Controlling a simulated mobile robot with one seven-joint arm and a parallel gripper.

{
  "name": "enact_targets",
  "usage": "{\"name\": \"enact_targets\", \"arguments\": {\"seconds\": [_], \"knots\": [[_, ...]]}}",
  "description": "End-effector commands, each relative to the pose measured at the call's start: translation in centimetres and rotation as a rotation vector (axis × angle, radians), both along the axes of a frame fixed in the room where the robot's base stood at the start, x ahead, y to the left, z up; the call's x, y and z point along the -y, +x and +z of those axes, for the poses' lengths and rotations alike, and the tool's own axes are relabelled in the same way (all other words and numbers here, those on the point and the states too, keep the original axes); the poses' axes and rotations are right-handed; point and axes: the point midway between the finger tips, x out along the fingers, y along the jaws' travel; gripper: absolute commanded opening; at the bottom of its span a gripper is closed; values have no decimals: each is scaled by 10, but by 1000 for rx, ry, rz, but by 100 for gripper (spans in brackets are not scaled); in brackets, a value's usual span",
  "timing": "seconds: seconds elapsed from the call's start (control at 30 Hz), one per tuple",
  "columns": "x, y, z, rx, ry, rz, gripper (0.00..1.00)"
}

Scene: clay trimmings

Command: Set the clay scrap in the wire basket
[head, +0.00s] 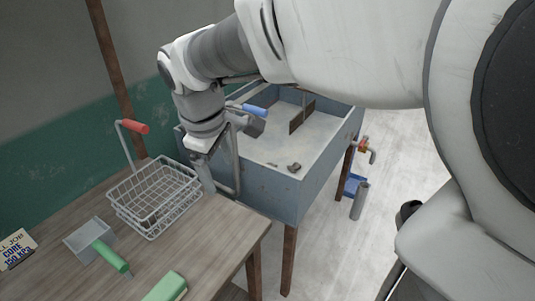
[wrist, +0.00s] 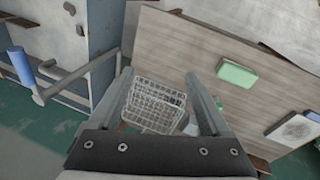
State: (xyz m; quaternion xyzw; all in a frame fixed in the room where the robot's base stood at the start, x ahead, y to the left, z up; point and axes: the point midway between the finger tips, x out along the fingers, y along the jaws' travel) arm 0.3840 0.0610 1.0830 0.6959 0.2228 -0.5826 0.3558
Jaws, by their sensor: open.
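The wire basket (head: 152,195) stands on the wooden table beside the blue-grey trough, and its open mesh shows no clear lump inside. A small dark lump (head: 294,167), which looks like clay scrap, lies on the trough floor near its front edge. My gripper (head: 205,176) points down at the right side of the basket, close to the trough's side wall. In the wrist view its fingers are spread apart with nothing held between them. The basket (wrist: 158,106) shows beyond and between the fingers there. I cannot tell whether a finger touches the basket.
A red-handled rod (head: 134,127) rises behind the basket. A green-handled scoop (head: 108,254) and a green block (head: 166,287) lie on the table (head: 215,242).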

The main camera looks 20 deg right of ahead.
Motion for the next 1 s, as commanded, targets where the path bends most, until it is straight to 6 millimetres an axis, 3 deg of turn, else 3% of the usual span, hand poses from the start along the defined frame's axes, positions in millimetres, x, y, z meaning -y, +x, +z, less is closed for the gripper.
{"name": "enact_targets", "arguments": {"seconds": [0.03,0.3,0.5,0.7,1.0], "knots": [[6,-19,39,119,53,-60,82],[44,-89,34,224,237,-461,82],[58,-126,20,277,348,-686,82],[61,-138,13,295,395,-773,82],[61,-139,13,296,397,-777,82]]}}
